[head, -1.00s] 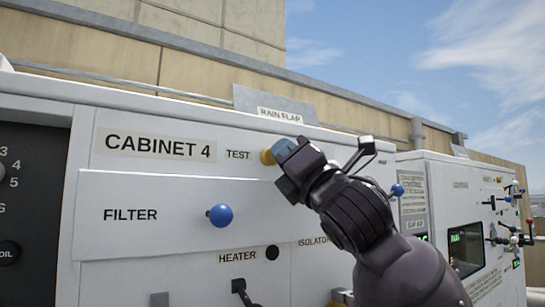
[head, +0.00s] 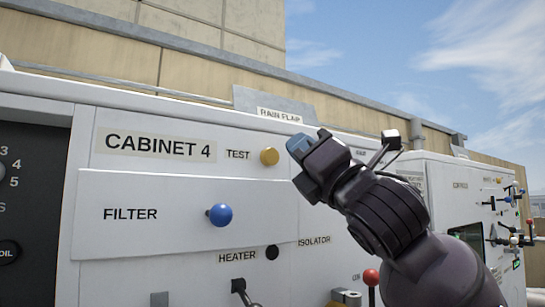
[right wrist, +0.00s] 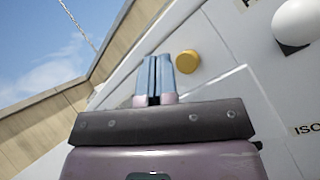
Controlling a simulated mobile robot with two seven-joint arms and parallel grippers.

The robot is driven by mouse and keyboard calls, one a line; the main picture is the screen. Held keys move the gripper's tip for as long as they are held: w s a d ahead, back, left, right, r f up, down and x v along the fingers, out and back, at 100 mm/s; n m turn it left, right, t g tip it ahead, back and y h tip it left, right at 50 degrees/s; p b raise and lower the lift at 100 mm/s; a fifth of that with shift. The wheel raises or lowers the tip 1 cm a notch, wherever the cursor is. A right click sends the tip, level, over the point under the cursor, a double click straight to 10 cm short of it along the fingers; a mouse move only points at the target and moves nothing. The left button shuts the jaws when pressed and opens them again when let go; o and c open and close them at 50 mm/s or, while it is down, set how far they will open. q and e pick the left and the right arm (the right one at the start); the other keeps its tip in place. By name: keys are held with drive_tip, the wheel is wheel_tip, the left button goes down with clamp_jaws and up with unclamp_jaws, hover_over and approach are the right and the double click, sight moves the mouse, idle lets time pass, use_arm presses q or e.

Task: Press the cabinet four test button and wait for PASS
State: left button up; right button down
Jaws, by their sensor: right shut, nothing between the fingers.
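Cabinet 4 (head: 85,140) is a white panel with a "CABINET 4" label (head: 158,146). Its yellow test button (head: 269,156) sits just right of the "TEST" label (head: 238,154). The button also shows in the right wrist view (right wrist: 187,62), just right of my fingertips. My right gripper (head: 299,144) has blue fingertips and is shut and empty. It is to the right of the button, apart from it in the head view. In the right wrist view its closed fingers (right wrist: 158,75) point up past the button. No PASS readout is visible on cabinet 4; my right arm hides part of the panel. My left gripper is not in view.
Below are a filter drawer (head: 150,190) with a blue knob (head: 220,215), a black heater knob (head: 272,253) and a red-knobbed lever (head: 371,277). A rain flap (head: 268,103) stands on top. Another cabinet with a dark screen (head: 467,240) is at right.

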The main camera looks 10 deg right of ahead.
drive_tip(key=shift+s+d, duration=0.3)
drive_tip(key=shift+s, duration=0.6)
idle(0.4)
